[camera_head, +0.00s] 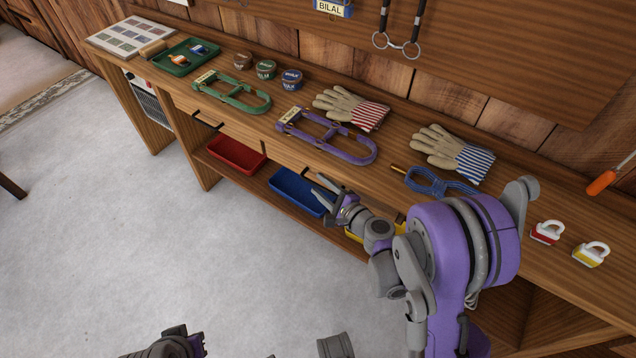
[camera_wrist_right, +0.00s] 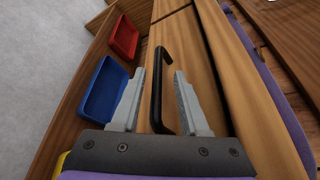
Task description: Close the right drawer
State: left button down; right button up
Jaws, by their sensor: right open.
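The right drawer's wooden front (camera_wrist_right: 188,55) fills the middle of the right wrist view, with a black bar handle (camera_wrist_right: 158,85) on it. My right gripper (camera_wrist_right: 160,85) is open, with one finger on each side of the handle; I cannot tell whether either finger touches it. In the head view my right gripper (camera_head: 332,193) is at the right drawer's front (camera_head: 305,155), and the arm hides part of that front. I cannot tell how far out the drawer stands. Only part of my left arm shows at the bottom edge; its fingers are not seen.
Below the drawers, a red tray (camera_head: 237,153) and a blue tray (camera_head: 300,190) sit on the lower shelf. On the counter lie a purple halter (camera_head: 345,148), a green halter (camera_head: 235,95), gloves (camera_head: 350,105) and a blue rope (camera_head: 437,183). The floor in front is clear.

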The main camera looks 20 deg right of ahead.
jog(key=v, duration=0.9)
jog(key=shift+p, duration=0.3)
jog(key=shift+a, duration=0.1)
